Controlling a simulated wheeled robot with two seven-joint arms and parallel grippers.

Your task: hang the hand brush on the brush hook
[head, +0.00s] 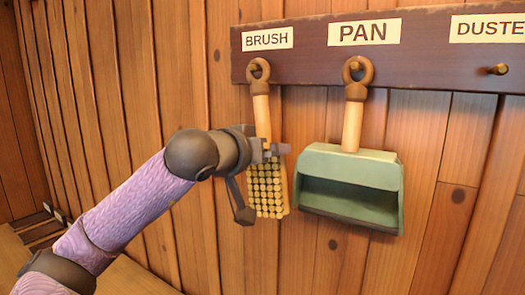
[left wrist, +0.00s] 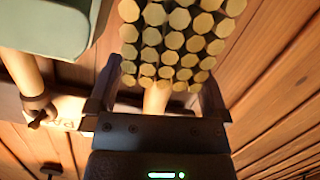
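The hand brush (head: 268,190) hangs upright below the BRUSH label, bristle block down. The ring at the top of its wooden handle (head: 261,105) appears to be around the brush hook (head: 253,68). My left gripper (head: 264,152) is at the lower handle, just above the bristle block. In the left wrist view my left gripper (left wrist: 160,88) is open, with one finger on each side of the brush handle (left wrist: 157,98) and gaps between. The bristles (left wrist: 170,40) fill the space beyond the fingers. The gripper hides part of the handle. My right gripper is not in view.
A green dustpan (head: 350,168) hangs by its ring under the PAN label, close to the right of the brush. The dark rack board (head: 420,62) runs along the plank wall. The peg (head: 497,69) under the DUSTER label is bare. The wall left of the brush is clear.

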